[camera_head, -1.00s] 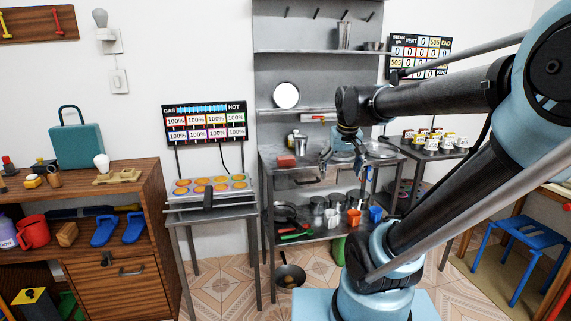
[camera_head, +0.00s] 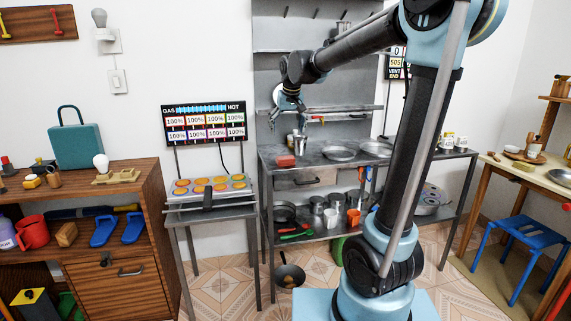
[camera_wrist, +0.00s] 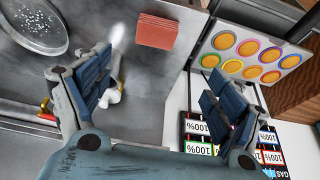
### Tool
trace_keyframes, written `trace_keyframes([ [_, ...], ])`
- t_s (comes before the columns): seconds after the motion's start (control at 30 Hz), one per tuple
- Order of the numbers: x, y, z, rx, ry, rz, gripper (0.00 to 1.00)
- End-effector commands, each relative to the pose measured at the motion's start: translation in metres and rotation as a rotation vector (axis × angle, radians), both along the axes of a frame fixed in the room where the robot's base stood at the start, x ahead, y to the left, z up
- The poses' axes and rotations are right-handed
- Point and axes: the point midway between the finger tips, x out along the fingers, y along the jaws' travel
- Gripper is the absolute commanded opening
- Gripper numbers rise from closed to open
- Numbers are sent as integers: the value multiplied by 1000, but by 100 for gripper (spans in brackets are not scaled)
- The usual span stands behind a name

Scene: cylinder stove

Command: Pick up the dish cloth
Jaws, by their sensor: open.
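The dish cloth (camera_head: 285,160) looks like a small folded red block lying near the front left corner of the metal worktop. In the wrist view the red cloth (camera_wrist: 157,30) shows near the top, beyond my fingertips, with fine stripes on its side. My gripper (camera_head: 290,104) is above the worktop, in front of the back panel, clearly higher than the cloth. In the wrist view my gripper (camera_wrist: 160,80) has its two fingers wide apart with nothing between them. The cloth lies apart from both fingers.
A silver container (camera_head: 300,145) stands just behind the cloth, and metal plates (camera_head: 338,153) lie to its right. A shelf (camera_head: 330,109) crosses behind the gripper. Left of the worktop is a stand with a tray of coloured discs (camera_head: 208,185) below a gauge panel (camera_head: 205,121).

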Motion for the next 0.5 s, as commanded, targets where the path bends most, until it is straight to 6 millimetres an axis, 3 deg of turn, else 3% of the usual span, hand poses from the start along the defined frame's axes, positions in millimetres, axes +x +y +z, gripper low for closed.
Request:
trace_keyframes([
  [0.5,32,8,-82,-1,0,-1,86],
])
